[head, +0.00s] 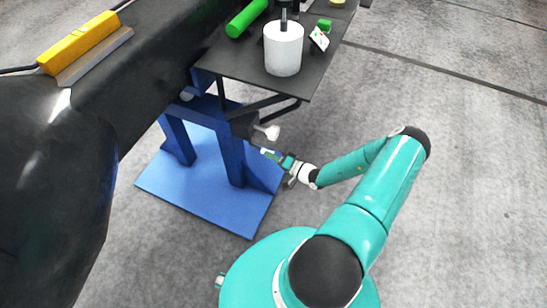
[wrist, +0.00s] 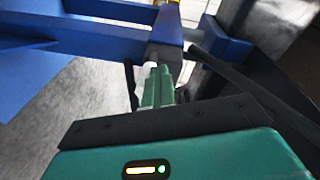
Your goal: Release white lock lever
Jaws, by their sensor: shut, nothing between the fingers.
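The white lock lever (head: 268,131) shows in the head view as a short white piece beside a dark block (head: 243,125) on the blue stand, under the dark shelf. My gripper (head: 268,153) is just below the lever in that view, with a small visible gap between them. Its fingers are shut with nothing held. In the wrist view my gripper (wrist: 157,73) points at a grey block (wrist: 165,55) at the end of a blue beam. A pale piece lies along the left finger there; I cannot tell whether it is the lever.
The blue stand (head: 205,190) rests on the grey floor. A large dark casting (head: 50,170) fills the left. The floor (head: 460,190) at right is clear.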

